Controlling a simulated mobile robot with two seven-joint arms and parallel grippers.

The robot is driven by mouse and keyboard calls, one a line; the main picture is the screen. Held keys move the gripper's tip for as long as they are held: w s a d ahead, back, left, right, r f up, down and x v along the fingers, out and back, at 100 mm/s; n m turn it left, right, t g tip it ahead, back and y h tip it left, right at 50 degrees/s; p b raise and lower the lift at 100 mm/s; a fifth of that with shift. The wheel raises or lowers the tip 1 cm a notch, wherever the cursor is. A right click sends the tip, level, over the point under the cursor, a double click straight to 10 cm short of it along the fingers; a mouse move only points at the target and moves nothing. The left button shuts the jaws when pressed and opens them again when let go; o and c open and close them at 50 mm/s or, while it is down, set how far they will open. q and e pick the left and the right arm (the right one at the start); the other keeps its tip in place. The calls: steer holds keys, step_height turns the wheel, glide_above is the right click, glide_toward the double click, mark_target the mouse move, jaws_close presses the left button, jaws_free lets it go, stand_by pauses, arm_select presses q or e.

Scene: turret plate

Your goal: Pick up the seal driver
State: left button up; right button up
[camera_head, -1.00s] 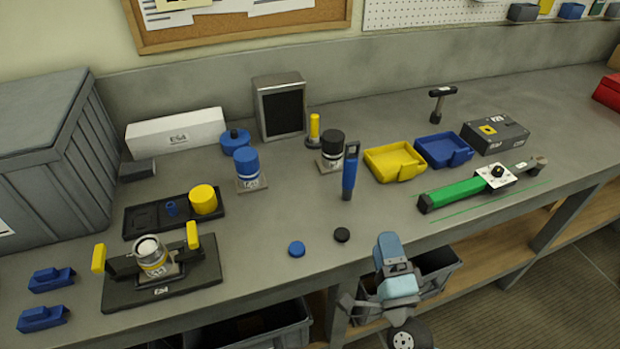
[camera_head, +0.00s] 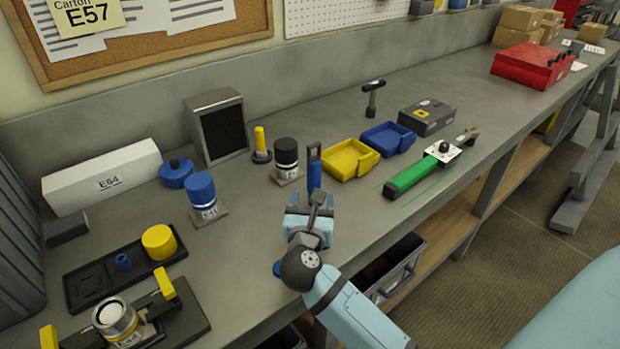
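A blue upright tool with a looped top (camera_head: 314,168) stands on the bench right of a black-capped cylinder. It may be the seal driver, but no label confirms this. My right gripper (camera_head: 319,198) is in front of its lower part and hides it. I cannot tell whether the fingers touch the tool or are closed around it. A yellow-handled tool with a dark round base (camera_head: 260,142) stands farther left. My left gripper is not in view.
The black-capped cylinder (camera_head: 286,153) and yellow tray (camera_head: 350,158) are close to the gripper. A blue tray (camera_head: 388,138), green-handled tool (camera_head: 410,177) and black T-shaped tool (camera_head: 374,97) lie to the right. A blue disc (camera_head: 277,268) is partly hidden by my arm.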

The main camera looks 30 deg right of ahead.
mark_target(313, 179)
steer(key=x, duration=0.4)
steer(key=p+x, duration=0.1)
steer(key=x, duration=0.4)
steer(key=shift+w+a, duration=0.15)
steer(key=shift+w, duration=0.25)
steer(key=shift+c, duration=0.3)
steer(key=c, duration=1)
